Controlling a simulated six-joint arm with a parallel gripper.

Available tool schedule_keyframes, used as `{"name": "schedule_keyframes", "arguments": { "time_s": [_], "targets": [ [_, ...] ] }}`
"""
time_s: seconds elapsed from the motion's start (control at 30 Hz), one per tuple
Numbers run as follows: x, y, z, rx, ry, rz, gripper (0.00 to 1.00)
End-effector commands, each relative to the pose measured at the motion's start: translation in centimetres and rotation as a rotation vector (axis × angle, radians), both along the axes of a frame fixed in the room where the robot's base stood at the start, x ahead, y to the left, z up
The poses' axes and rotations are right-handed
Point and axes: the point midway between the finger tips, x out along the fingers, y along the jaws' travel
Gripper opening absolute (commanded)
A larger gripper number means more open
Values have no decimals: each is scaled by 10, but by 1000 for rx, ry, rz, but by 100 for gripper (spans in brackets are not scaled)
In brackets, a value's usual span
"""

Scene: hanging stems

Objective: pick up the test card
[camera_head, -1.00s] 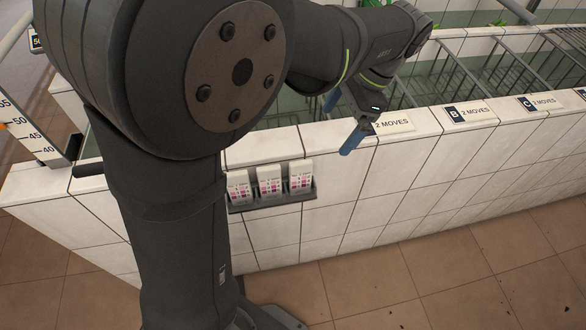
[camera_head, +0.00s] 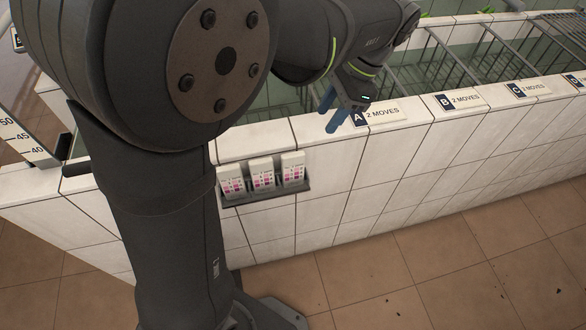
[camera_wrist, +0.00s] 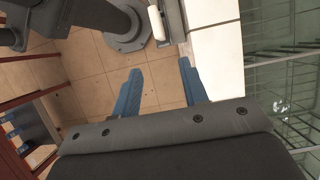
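Three white test cards with pink and purple squares, a left one (camera_head: 231,181), a middle one (camera_head: 262,173) and a right one (camera_head: 293,169), stand side by side in a dark grey holder (camera_head: 268,197) on the front of the tiled wall. Which one the task means cannot be told. My gripper (camera_head: 332,118) has blue fingers and is above and to the right of the cards, near the wall's top edge. In the wrist view the fingers (camera_wrist: 160,80) are apart with nothing between them. A white piece at the top there may be the cards, seen edge-on.
The white tiled wall (camera_head: 345,185) has labels A (camera_head: 377,114), B (camera_head: 459,102) and C along its top. Wire racks (camera_head: 450,65) stand in the basin behind it. The tan floor in front is clear apart from small dark bits.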

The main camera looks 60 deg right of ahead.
Motion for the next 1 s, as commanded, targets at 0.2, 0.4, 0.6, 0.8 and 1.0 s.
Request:
{"name": "schedule_keyframes", "arguments": {
  "time_s": [0.2, 0.4, 0.6, 0.8, 1.0],
  "targets": [
    [2, 2, 1, -6, 8, 1, 40],
    [27, 27, 6, -91, 124, 6, 40],
    [48, 55, 9, -221, 243, 4, 40],
    [54, 66, 5, -281, 283, 2, 40],
    [54, 66, -30, -278, 285, 1, 40]
  ]
}}
